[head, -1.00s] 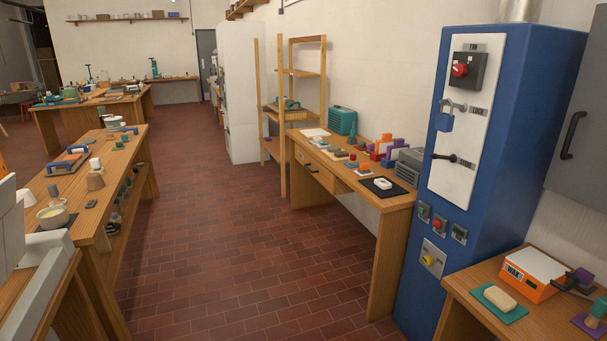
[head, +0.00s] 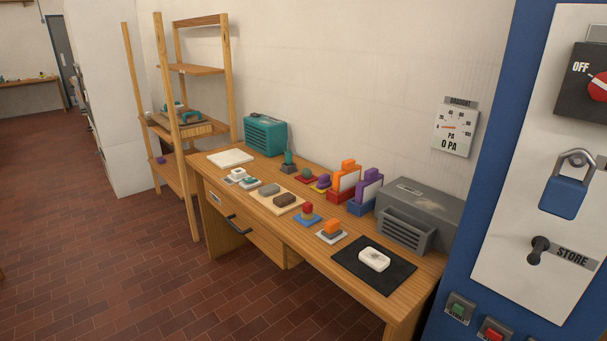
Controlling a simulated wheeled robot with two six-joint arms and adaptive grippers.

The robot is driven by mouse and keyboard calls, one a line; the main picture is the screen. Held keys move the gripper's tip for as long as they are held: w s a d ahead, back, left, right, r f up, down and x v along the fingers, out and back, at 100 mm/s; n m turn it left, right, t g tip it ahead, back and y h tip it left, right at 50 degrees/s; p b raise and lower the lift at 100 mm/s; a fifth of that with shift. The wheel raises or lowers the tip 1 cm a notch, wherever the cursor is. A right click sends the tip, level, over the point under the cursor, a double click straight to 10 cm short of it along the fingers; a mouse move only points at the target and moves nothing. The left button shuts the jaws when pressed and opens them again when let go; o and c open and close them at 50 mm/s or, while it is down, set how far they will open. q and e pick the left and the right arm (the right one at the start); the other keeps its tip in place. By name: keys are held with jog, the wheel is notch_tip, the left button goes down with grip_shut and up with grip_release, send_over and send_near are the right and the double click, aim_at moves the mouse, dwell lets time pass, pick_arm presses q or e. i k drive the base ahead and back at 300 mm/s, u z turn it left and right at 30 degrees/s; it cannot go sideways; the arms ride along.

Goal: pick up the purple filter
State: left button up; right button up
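Several purple things show in the head view, and I cannot tell for certain which is the filter. A purple upright piece with a white face (head: 371,176) stands in a blue base (head: 361,207) on the wooden desk (head: 330,275), left of a grey machine. A small purple piece (head: 323,181) sits on a yellow base left of it. A small purple block (head: 160,160) is on a low shelf of the wooden rack. Neither of my grippers is in view.
An orange upright piece (head: 347,168) stands in a red base beside the purple one. The grey slotted machine (head: 418,215) and blue cabinet (head: 470,200) bound the desk on the right. A dark mat (head: 395,275) holds a white block. Tiled floor (head: 130,260) in front is clear.

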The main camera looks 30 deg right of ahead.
aim_at(366, 190)
jog(key=i, duration=1.85)
jog(key=z, duration=1.3)
